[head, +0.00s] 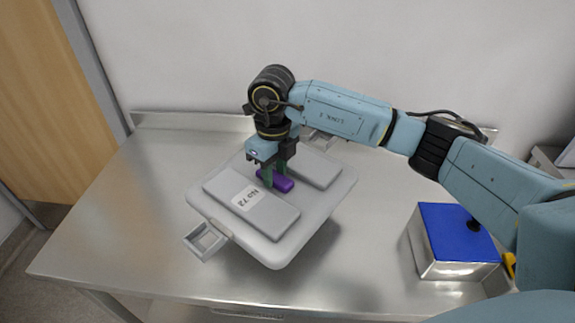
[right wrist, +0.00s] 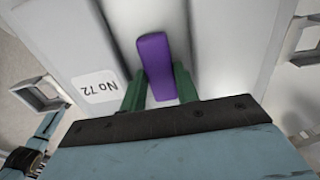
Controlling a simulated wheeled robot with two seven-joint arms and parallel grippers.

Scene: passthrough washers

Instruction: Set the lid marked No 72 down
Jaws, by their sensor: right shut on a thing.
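The lid marked No 72 (head: 265,218) is a pale grey rounded slab with two raised panels and a purple handle (head: 282,184) in the middle. Its white label reads No 72 in the head view and also in the right wrist view (right wrist: 96,87). My right gripper (head: 276,178) is shut on the purple handle, with its green fingers on either side of it. The lid is over the middle of the steel table (head: 130,230), with a shadow near its lower edge. Its underside is hidden, and I cannot tell whether it touches anything below. My left gripper is not in view.
Square metal loops show at the lid's near left (head: 205,241) and far side (head: 322,138); I cannot tell what they belong to. A steel box with a blue top (head: 450,232) and black knob stands at the right. The table's left side is clear.

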